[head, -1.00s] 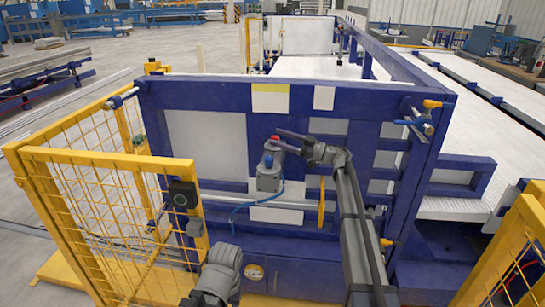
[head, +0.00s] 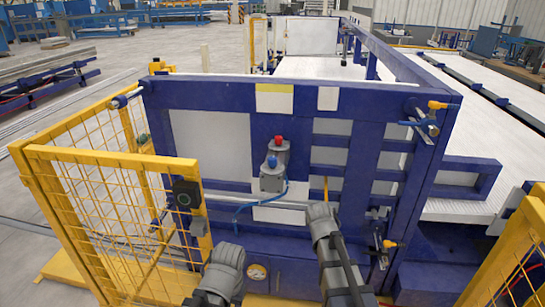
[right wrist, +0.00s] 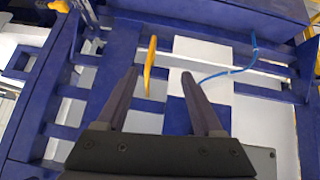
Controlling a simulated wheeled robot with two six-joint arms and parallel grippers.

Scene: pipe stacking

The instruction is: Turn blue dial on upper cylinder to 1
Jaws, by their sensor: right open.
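A grey cylinder unit (head: 269,184) is mounted on the front of the blue frame, near its middle in the head view. A blue dial (head: 271,161) sits on its top. A red knob (head: 279,140) shows just above and behind it, on a second grey body. The dial's markings are too small to read. My right gripper (right wrist: 160,76) is open and empty in the right wrist view, facing the frame. In the head view, my right arm ends below and right of the dial, apart from it, with the fingers hidden. My left arm shows at the bottom, without visible fingers.
A blue hose (head: 246,207) runs from the cylinder unit; it also shows in the right wrist view (right wrist: 226,71). A yellow lever (right wrist: 150,66) stands near my right fingers. A yellow mesh fence (head: 115,215) stands at left. The panel around the dial is clear.

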